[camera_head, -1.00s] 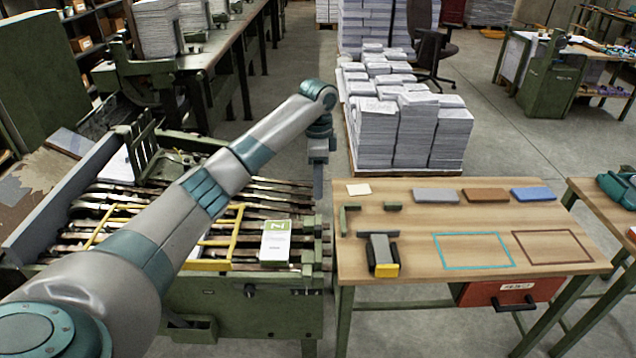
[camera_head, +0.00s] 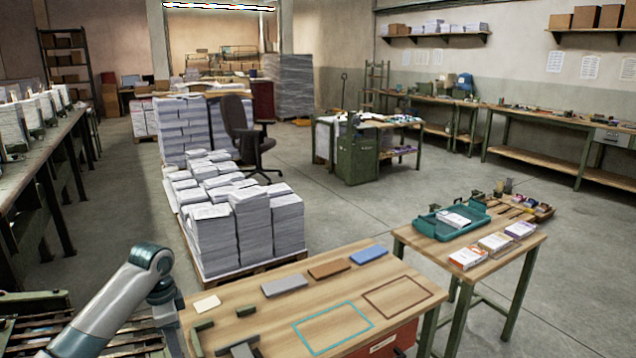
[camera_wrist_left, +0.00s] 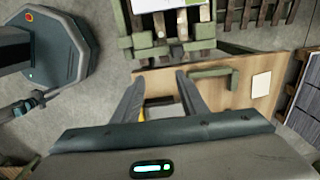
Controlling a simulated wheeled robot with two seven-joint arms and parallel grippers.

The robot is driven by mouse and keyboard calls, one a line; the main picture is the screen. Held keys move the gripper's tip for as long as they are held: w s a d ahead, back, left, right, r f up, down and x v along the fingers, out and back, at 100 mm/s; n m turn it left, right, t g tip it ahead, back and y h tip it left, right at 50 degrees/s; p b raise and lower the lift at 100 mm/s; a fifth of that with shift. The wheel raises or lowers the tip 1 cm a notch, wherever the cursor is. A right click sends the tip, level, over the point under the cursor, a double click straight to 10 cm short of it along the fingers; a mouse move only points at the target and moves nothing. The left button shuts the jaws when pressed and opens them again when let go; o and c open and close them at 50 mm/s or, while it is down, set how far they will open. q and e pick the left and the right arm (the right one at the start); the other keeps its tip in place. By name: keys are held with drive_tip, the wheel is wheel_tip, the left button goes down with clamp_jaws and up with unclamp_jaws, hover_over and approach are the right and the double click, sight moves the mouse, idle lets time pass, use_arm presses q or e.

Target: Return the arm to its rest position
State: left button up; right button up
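My left arm (camera_head: 118,300) comes in from the lower left in the head view. Its wrist hangs down at the left end of the wooden table (camera_head: 245,308), and the fingertips are out of that view. In the left wrist view my left gripper (camera_wrist_left: 160,85) has its two fingers apart with a gap between them. No held object shows in the gap; the wooden table top (camera_wrist_left: 262,65) and a dark and yellow item on it lie below. My right arm and gripper do not show in any frame.
On the wooden table are grey (camera_head: 284,286), brown (camera_head: 329,269) and blue (camera_head: 369,254) blocks, a cream pad (camera_head: 207,305) and two outlined rectangles. Paper stacks (camera_head: 232,228) stand on a pallet behind. A second table (camera_head: 468,264) at right holds a teal tray (camera_head: 452,221).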

use_arm(q)
drive_tip(key=s+d+f+n+t+h, duration=0.1)
drive_tip(key=s+d+f, duration=0.6)
drive_tip(key=s+f, duration=0.25)
drive_tip(key=s+d+f+n+t, duration=0.1)
drive_tip(key=s+d+f+n, duration=0.1)
drive_tip(key=s+d+f, duration=0.8)
drive_tip(key=s+a+r+n, duration=0.1)
drive_tip(key=s+n, duration=0.1)
drive_tip(key=s, duration=0.6)
drive_tip(key=s+a+r+n+t, duration=0.1)
drive_tip(key=s+a+n, duration=0.15)
drive_tip(key=s, duration=0.45)
drive_tip(key=s+a+r+n, duration=0.1)
drive_tip(key=s+r+n, duration=0.1)
drive_tip(key=s, duration=0.6)
wheel_tip(320, 180, down, 28)
drive_tip(key=d, duration=0.1)
drive_tip(key=s+a+f, duration=0.1)
drive_tip(key=s+f, duration=1.2)
drive_tip(key=f, duration=0.3)
drive_tip(key=shift+s+a+f+g+y, duration=0.2)
drive_tip(key=shift+a+f+g+y, duration=0.1)
drive_tip(key=shift+a+f, duration=0.05)
